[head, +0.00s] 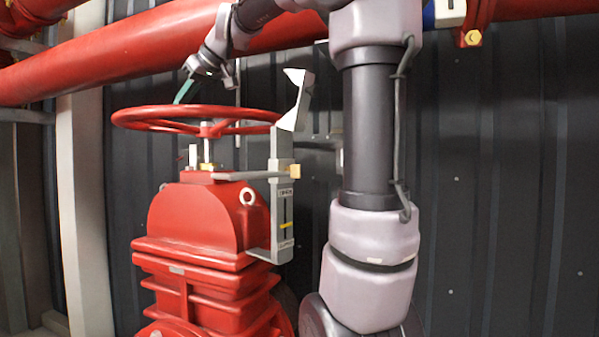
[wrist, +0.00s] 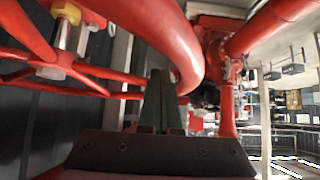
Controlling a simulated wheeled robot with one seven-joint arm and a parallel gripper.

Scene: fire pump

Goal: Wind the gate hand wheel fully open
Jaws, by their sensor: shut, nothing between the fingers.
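The gate hand wheel (head: 122,118) is a red spoked ring lying level on the stem above the red valve body (head: 205,225). My gripper (head: 180,99) is at the wheel's far left side, with its greenish fingers pointing down at the rim. In the wrist view the fingers (wrist: 159,75) are together and empty, close beside the thick curved red rim (wrist: 172,45). I cannot tell whether they touch it. The wheel's hub and the gripper's far side are partly hidden in the head view.
A grey indicator bracket (head: 283,205) stands right of the valve, with a yellow mark between its upper and lower labels. A bent white plate (head: 297,95) rises above it near the rim. A large red pipe (head: 130,50) runs behind, before a dark ribbed wall (head: 500,180).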

